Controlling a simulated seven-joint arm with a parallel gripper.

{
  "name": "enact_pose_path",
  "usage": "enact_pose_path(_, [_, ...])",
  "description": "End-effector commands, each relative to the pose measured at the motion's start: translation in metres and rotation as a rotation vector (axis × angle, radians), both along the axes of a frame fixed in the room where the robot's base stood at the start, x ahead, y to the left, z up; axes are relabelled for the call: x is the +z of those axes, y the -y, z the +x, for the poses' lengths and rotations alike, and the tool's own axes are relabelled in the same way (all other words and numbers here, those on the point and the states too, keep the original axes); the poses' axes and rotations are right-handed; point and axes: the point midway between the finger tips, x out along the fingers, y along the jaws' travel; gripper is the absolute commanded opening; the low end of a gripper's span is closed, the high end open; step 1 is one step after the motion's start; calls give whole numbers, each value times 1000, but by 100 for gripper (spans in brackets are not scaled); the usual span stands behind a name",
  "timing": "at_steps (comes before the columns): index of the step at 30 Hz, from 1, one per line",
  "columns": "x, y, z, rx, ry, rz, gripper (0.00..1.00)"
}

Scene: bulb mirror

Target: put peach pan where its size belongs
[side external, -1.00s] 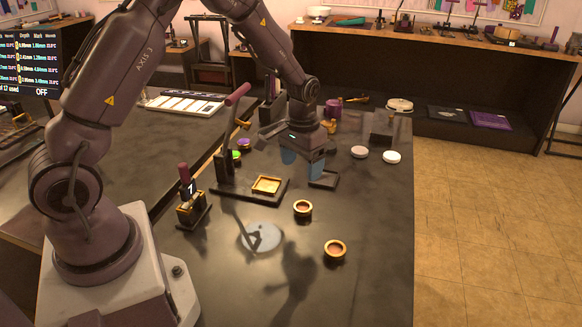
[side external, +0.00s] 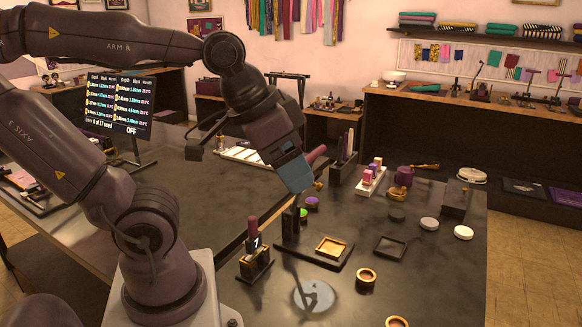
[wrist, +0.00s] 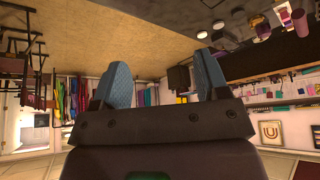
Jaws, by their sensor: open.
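My gripper (side external: 296,175) has blue fingers and is raised above the table, left of the red-handled press (side external: 316,154). In the wrist view my gripper (wrist: 162,75) has its fingers apart with nothing between them. Two round brown-rimmed pans with orange-brown insides, a nearer one (side external: 397,322) and a farther one (side external: 366,278), sit on the table front right. I cannot tell for sure which pan is the peach one. A gold square tray (side external: 331,247) sits on the press base. An empty dark square frame (side external: 390,246) lies beside it.
A stamp stand marked 1 (side external: 254,262) is front left. A pale round patch (side external: 313,296) shows on the tabletop.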

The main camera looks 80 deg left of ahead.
Motion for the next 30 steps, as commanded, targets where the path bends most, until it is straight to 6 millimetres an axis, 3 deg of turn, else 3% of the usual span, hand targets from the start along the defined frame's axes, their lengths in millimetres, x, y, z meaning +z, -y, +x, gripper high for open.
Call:
enact_pose_path(16, [-4,1,-2,-3,-15,3,68])
enact_pose_path(22, [-36,-1,17,-18,-194,29,68])
enact_pose_path(30, [-95,-18,73,-294,-440,243,68])
